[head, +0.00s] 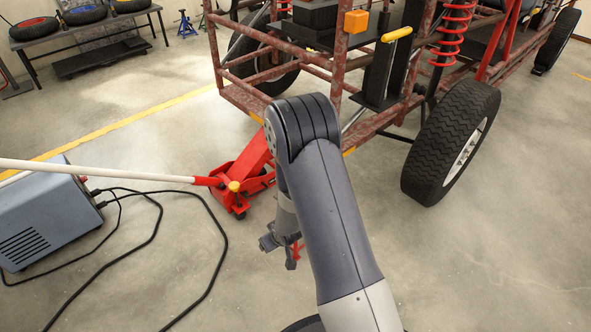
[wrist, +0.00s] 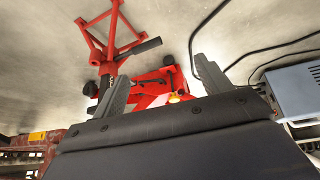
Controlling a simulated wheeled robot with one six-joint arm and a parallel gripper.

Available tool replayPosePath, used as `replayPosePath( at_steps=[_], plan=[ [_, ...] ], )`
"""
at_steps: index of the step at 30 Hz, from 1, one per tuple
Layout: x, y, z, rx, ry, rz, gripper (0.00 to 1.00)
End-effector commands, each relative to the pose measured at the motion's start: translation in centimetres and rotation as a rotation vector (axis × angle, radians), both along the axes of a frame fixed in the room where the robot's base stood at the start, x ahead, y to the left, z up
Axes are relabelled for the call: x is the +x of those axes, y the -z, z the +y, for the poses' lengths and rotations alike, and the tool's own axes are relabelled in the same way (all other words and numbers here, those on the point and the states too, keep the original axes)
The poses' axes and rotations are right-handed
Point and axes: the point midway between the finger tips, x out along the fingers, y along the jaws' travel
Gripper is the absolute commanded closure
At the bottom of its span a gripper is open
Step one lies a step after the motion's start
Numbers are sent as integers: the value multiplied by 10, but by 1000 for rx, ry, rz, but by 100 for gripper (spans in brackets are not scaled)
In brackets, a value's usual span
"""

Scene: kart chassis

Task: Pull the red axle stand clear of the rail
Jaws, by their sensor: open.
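The red axle stand (wrist: 112,38) shows in the upper left of the wrist view, with splayed legs and a dark bar (wrist: 138,50) sticking out at its side. In the head view only a small red piece (head: 297,250), probably of this stand, shows beside my gripper; my arm hides the rest. My gripper (head: 280,252) points down, with its jaws apart and empty. In the wrist view my gripper (wrist: 160,84) has the stand beyond its left finger, not between the fingers. I cannot tell whether the stand touches the rusty-red chassis rail (head: 245,100).
A red floor jack (head: 240,180) with a long pale handle (head: 100,170) stands left of my arm; it also shows between my fingers in the wrist view (wrist: 155,88). A blue-grey box (head: 45,215) trails black cables. A wheel (head: 452,142) stands right. Floor at lower right is clear.

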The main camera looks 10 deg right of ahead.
Motion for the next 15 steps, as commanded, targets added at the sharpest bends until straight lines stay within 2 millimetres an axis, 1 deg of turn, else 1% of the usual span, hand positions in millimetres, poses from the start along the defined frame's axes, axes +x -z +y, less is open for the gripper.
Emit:
replayPosePath(
  at_steps=[1,6,9,12,15],
  plan=[
    [-11,-12,8,-22,7,64,27],
    [-56,-29,26,-77,43,286,27],
    [-76,-38,34,-94,54,378,27],
    [-89,-44,39,-102,60,435,27],
    [-95,-46,42,-106,62,463,27]
  ],
)
